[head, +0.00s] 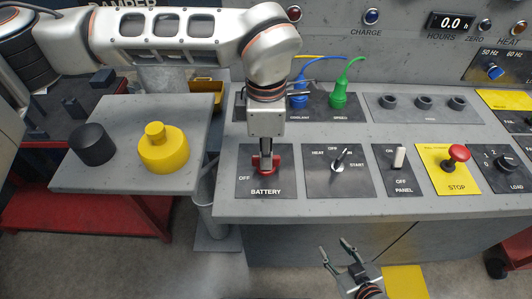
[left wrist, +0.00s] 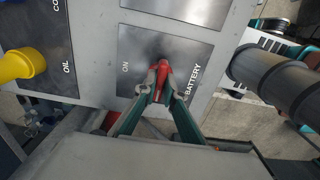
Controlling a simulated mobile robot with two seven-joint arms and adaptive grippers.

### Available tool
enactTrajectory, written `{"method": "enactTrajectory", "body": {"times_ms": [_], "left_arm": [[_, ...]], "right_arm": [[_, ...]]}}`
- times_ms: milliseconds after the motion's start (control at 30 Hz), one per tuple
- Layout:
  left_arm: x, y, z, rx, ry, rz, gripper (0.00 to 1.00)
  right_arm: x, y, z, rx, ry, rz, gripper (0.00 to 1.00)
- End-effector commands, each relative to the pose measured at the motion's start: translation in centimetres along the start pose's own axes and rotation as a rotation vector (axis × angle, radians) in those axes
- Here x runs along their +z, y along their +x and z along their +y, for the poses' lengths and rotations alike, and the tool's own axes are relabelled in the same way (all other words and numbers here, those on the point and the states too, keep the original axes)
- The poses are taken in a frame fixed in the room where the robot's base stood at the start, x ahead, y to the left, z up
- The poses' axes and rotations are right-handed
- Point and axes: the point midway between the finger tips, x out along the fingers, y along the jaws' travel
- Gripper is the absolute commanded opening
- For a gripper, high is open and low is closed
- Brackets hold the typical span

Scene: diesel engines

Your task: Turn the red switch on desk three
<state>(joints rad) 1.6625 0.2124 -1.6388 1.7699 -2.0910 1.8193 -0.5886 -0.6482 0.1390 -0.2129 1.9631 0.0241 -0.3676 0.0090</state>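The red switch (head: 275,164) sits on the dark BATTERY plate (head: 249,185) at the left end of the grey desk. My left gripper (head: 265,152) reaches straight down onto it and hides much of its handle. In the left wrist view, both fingers of the left gripper (left wrist: 161,88) close on the two sides of the red switch (left wrist: 163,72). The ON label lies left of the switch there, and BATTERY lies to the right. My right gripper (head: 339,252) is open and empty, low in front of the desk.
Right of the battery plate are a key switch (head: 339,160), a white toggle (head: 399,157) and a red stop button (head: 459,153). Blue (head: 298,99) and green (head: 338,97) plugs stand behind. A side table (head: 118,112) holds black and yellow round parts.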

Motion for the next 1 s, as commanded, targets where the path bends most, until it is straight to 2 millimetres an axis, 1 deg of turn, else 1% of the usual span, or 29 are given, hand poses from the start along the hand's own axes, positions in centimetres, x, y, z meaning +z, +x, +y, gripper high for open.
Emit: {"method": "enactTrajectory", "body": {"times_ms": [267, 467, 667, 1000], "left_arm": [[-0.02, -0.04, -0.01, 0.0, 0.024, 0.001, 0.0], [-0.02, -0.1, 0.02, 0.001, 0.112, 0.001, 0.0], [-0.02, -0.15, 0.05, 0.003, 0.27, 0.002, 0.0], [-0.01, -0.23, 0.07, 0.003, 0.593, 0.001, 0.0]], "right_arm": [[0.31, 0.04, -0.02, -0.001, -0.001, -0.005, 0.4], [0.29, 0.03, 0.0, 0.0, -0.001, -0.005, 0.4], [0.11, -0.01, 0.04, 0.0, -0.001, -0.002, 0.4], [-0.47, -0.16, 0.15, 0.002, -0.001, 0.005, 0.4]]}}
